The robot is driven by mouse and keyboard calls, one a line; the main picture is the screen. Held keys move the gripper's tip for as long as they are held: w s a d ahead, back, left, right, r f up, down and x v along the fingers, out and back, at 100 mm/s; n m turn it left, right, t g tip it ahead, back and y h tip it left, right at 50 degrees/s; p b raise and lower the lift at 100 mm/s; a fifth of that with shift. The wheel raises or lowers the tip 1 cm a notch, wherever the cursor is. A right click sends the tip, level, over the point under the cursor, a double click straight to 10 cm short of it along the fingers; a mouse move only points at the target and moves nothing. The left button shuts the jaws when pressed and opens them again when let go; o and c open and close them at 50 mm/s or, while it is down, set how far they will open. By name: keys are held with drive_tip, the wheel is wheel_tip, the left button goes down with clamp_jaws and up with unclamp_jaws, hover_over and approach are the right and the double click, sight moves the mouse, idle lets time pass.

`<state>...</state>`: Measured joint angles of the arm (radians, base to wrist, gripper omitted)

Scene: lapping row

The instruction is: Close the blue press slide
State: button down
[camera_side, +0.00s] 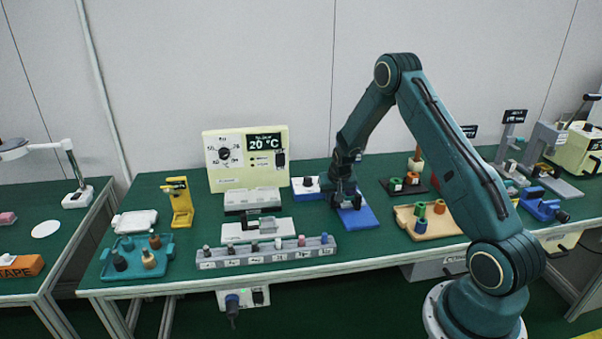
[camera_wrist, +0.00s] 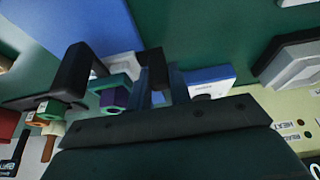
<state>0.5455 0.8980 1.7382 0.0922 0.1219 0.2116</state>
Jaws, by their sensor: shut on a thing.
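The blue press slide shows in the side view as a flat blue plate (camera_side: 361,220) on the green bench, under my gripper. My gripper (camera_side: 346,200) points down over the plate's back part and is shut on a part of the press. The gripped part is mostly hidden by the fingers. In the wrist view my gripper (camera_wrist: 160,85) is dark against the blue, and the exact contact is hard to make out.
A white-and-blue block (camera_side: 306,187) stands just left of my gripper. A cream temperature panel (camera_side: 246,158) is behind. A grey numbered rack (camera_side: 266,253) lies front left. Bare bench lies in front of the plate.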

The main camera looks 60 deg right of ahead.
drive_tip(key=shift+w+d, duration=1.45)
drive_tip(key=shift+d, duration=0.05)
drive_tip(key=c, duration=1.6)
unclamp_jaws()
drive_tip(key=shift+w, duration=0.1)
drive_tip(key=shift+o, duration=0.2)
drive_tip(key=v, duration=1.3)
drive_tip(key=shift+r, duration=0.35)
drive_tip(key=shift+a, duration=0.1)
